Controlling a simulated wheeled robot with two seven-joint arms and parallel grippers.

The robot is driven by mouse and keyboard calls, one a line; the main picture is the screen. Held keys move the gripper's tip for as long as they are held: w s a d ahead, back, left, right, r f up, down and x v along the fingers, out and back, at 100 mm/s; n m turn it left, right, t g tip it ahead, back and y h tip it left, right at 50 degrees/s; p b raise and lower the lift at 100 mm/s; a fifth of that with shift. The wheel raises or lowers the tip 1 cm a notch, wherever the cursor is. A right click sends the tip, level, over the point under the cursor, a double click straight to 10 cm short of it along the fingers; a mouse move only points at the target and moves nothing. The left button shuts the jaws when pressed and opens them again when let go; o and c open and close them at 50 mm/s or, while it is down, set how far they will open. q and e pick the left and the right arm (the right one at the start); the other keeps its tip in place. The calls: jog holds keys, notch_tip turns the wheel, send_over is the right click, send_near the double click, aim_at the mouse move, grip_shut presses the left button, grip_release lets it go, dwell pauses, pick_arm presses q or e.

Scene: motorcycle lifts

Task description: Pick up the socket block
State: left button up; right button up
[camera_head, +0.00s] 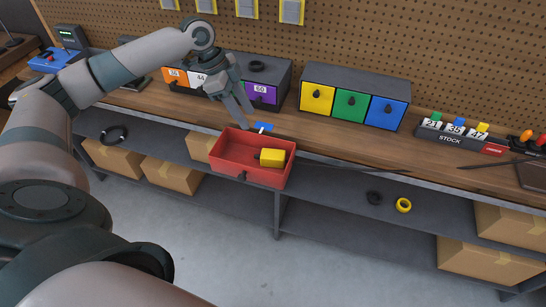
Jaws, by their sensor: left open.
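A yellow block (272,157) with a small dark part on its left side lies in the right half of an open red drawer-like tray (262,177); I cannot tell for sure that it is the socket block. The tray sits at the bench's front edge, its dark knob facing me. My left gripper (241,108) is open and empty, fingers pointing down, above the bench behind the tray's left part and apart from the yellow block. A small blue and white item (263,127) lies just behind the tray. My right gripper is not in view.
A drawer cabinet (264,94) stands behind my left gripper, with a black ring (256,66) on top. A cabinet with yellow, green and blue drawers (353,107) stands right of it. A STOCK holder (452,137) is farther right.

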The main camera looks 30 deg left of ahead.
pick_arm(q)
jog(key=p, duration=0.3)
send_near(270, 153)
jog(key=shift+x, duration=1)
jog(key=shift+d+f, duration=0.15)
jog(key=shift+f, duration=0.45)
jog(key=shift+w+d+f+p, duration=0.1)
jog(key=shift+d+f+p, duration=0.4)
jog(key=shift+p, duration=0.4)
jog(key=p+x, duration=0.1)
jog(key=x, duration=0.2)
jog(key=shift+a+f, duration=0.1)
jog(key=shift+a, duration=0.05)
jog(key=shift+w+f, duration=0.1)
jog(key=shift+f, duration=0.25)
jog(key=shift+c, duration=0.3)
grip_shut()
jog(key=shift+r, duration=0.2)
